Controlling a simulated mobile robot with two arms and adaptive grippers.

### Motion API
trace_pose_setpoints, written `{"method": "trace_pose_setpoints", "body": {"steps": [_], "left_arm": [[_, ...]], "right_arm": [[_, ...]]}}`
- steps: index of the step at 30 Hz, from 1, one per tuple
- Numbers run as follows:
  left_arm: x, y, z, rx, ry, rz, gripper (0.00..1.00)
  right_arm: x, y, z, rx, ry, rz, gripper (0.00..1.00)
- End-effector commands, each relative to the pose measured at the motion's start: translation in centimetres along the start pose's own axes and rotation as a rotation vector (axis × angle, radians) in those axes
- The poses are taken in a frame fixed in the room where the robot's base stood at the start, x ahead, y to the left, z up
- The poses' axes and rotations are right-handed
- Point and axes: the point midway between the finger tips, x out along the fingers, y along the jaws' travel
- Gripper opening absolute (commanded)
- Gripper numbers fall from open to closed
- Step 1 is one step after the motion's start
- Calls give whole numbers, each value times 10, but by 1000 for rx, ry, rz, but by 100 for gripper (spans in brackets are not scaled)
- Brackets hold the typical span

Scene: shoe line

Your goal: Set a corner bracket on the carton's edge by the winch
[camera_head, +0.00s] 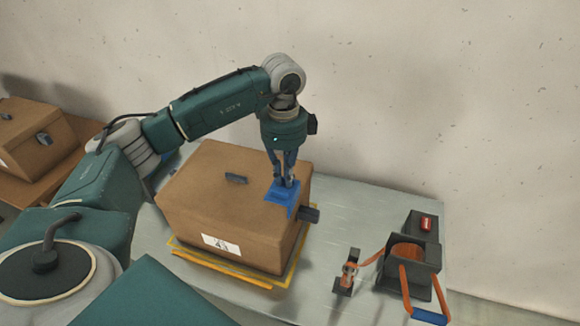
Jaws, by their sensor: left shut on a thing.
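A brown cardboard carton (235,190) with a white label on its front stands on a yellow-edged base on the grey table. My left gripper (284,183) points down over the carton's right top edge, shut on a blue corner bracket (281,194). The bracket is at that edge, with one part over the top and one hanging down the right side; I cannot tell whether it is seated or just above. The winch (410,257), a dark housing with an orange strap roll and red button, stands to the right. My right gripper is not in view.
A small orange-and-dark fitting (348,270) stands between carton and winch, joined to an orange strap. The strap's loose end, with a blue piece (430,316), hangs at the table's front right. Another carton (35,140) is far left. The grey table (365,215) is clear behind the fitting.

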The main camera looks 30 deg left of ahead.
Motion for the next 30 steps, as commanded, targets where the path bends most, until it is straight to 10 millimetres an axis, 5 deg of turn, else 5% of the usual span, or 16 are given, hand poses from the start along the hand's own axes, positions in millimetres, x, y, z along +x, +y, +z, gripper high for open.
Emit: {"method": "trace_pose_setpoints", "body": {"steps": [9, 30], "left_arm": [[18, 0, 0, -6, 0, 0, 0], [85, 0, 0, -4, 0, 1, 0]], "right_arm": [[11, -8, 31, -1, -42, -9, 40], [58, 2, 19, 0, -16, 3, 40]]}}
